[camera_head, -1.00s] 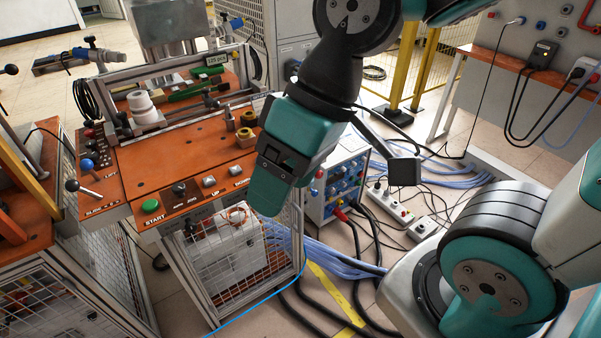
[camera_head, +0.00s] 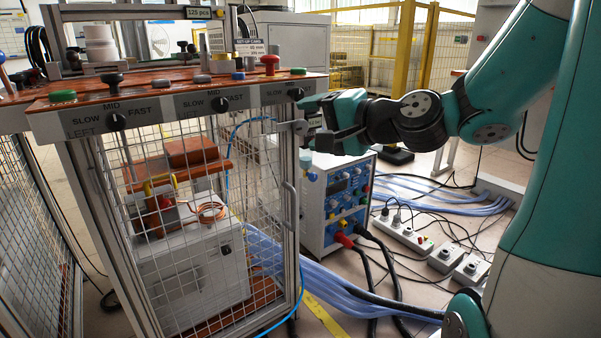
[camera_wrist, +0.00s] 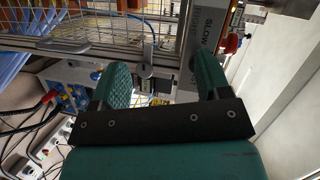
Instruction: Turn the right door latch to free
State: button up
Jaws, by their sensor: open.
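The right door latch (camera_head: 288,127) is a small grey lever with a rounded end, high on the right side of the mesh door (camera_head: 205,262). It lies about level and points right in the head view. My gripper (camera_head: 310,122) is open at the latch's rounded end, one teal finger above it and one below. In the wrist view, the latch (camera_wrist: 147,60) shows between the spread fingertips of my gripper (camera_wrist: 162,66), nearer the left finger. I cannot tell whether a finger touches it.
A black selector knob (camera_head: 296,93) on the orange-topped panel sits just above my upper finger. A vertical door handle (camera_head: 290,207) is below the latch. A grey-blue power unit (camera_head: 340,205) stands right of the door, with cables and socket strips on the floor.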

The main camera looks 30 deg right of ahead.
jog(key=d+f+m+t+h+b, duration=0.35)
jog(key=d+f+m+b, duration=0.2)
jog(key=d, duration=0.25)
jog(key=p, duration=1)
send_near(303, 128)
jog(key=shift+g+h, duration=0.25)
jog(key=shift+h, duration=0.1)
jog(key=w+p, duration=0.2)
jog(key=w, duration=0.1)
jog(key=w+p, duration=0.3)
jog(key=w+a+p, duration=0.1)
jog(key=w+p, duration=0.2)
jog(key=shift+w+r, duration=0.35)
jog(key=shift+w, duration=0.05)
jog(key=shift+w+d+f, duration=0.1)
jog(key=shift+w, duration=0.35)
jog(key=shift+c, duration=0.2)
jog(key=c, duration=0.9)
